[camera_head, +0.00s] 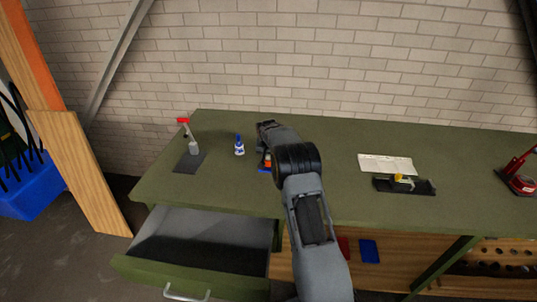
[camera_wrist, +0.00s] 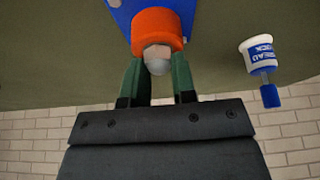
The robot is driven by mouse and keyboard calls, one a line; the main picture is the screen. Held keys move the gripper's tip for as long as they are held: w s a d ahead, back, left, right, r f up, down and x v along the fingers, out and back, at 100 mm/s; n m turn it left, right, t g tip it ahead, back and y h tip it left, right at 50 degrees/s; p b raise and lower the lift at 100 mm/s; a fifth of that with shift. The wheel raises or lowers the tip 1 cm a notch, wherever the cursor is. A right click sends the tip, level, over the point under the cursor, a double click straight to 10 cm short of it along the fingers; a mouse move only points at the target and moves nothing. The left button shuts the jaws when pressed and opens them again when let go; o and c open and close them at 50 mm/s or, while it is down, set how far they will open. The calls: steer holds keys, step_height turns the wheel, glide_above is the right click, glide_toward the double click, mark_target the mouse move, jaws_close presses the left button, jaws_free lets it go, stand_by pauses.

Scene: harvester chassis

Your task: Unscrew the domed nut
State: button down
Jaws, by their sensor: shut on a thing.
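In the wrist view, the domed nut (camera_wrist: 157,66) is a small grey rounded piece at the end of an orange cylindrical part (camera_wrist: 157,30). That part stands against a blue base (camera_wrist: 118,12). My gripper (camera_wrist: 157,65) has its two green fingers on either side of the nut and is shut on it; the fingertips reach up to the orange part. In the head view, the orange part (camera_head: 267,161) and blue base show only in slivers beside my arm. My gripper (camera_head: 264,152) is mostly hidden there, and the nut cannot be made out.
A white bottle with a blue cap (camera_head: 239,147) stands just left, also in the wrist view (camera_wrist: 262,60). Further left a red-topped tool (camera_head: 190,137) stands by a dark mat (camera_head: 188,163). Papers (camera_head: 387,163) and a black tray (camera_head: 404,187) lie right. A drawer (camera_head: 190,250) hangs open.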

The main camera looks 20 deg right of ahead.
steer(key=n, duration=0.2)
steer(key=n+y, duration=0.1)
steer(key=n, duration=0.1)
steer(key=shift+t+y, duration=0.3)
steer(key=shift+n, duration=0.3)
steer(key=n+y+b, duration=0.1)
steer(key=n+b, duration=0.1)
steer(key=n, duration=0.1)
steer(key=shift+f, duration=0.1)
steer(key=shift+n+y+b, duration=0.3)
steer(key=shift+n+y, duration=0.3)
steer(key=shift+n, duration=0.4)
steer(key=shift+n+g, duration=0.4)
steer(key=shift+n, duration=0.2)
steer(key=n+y+p, duration=0.1)
steer(key=n, duration=0.3)
steer(key=shift+g, duration=0.4)
